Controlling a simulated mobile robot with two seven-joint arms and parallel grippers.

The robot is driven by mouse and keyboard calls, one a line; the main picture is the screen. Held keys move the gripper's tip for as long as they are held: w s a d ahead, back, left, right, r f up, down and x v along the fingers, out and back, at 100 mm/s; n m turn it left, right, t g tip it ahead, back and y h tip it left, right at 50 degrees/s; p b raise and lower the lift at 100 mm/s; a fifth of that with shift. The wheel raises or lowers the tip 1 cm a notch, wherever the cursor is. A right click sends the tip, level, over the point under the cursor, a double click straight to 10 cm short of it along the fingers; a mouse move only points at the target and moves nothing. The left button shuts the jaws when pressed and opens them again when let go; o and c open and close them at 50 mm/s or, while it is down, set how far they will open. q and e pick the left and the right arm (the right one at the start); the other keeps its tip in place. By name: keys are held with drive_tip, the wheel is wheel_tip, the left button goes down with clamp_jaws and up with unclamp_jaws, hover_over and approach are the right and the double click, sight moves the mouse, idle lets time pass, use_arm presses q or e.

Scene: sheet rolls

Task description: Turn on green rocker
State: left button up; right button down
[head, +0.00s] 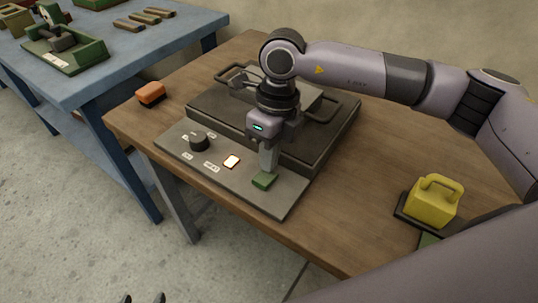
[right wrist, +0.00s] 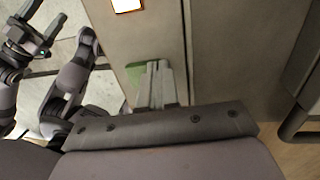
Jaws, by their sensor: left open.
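The green rocker (head: 264,180) sits at the near right of the grey control panel (head: 290,197) on the wooden table. My right gripper (head: 267,168) points down at the rocker with its fingers together and nothing between them. In the right wrist view the fingertips (right wrist: 154,70) overlap the rocker (right wrist: 134,72) and hide part of it; whether they touch it I cannot tell. A lit white square with an orange edge (head: 231,161) glows on the panel left of the rocker. My left gripper (head: 143,298) shows only its fingertips, apart and empty, at the bottom edge, away from the panel.
A black knob (head: 199,141) stands on the panel's left. Behind it is a dark press-like unit with handles (head: 325,105). An orange block (head: 151,92) lies at the table's left, a yellow handled block (head: 432,203) at the right. A blue table (head: 120,50) stands back left.

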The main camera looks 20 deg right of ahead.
drive_tip(key=shift+s+f, duration=0.2)
drive_tip(key=shift+f, duration=0.3)
drive_tip(key=shift+s+a+r, duration=0.25)
drive_tip(key=shift+s+a, duration=0.25)
drive_tip(key=shift+a, duration=0.2)
drive_tip(key=shift+r, duration=0.15)
drive_tip(key=r+p, duration=0.2)
drive_tip(key=r, duration=0.1)
drive_tip(key=w+r+p, duration=0.1)
drive_tip(key=shift+d+r, duration=0.25)
drive_tip(key=shift+d, duration=0.1)
wheel_tip(320, 180, up, 10)
drive_tip(key=w+d, duration=0.1)
drive_tip(key=shift+d, duration=0.3)
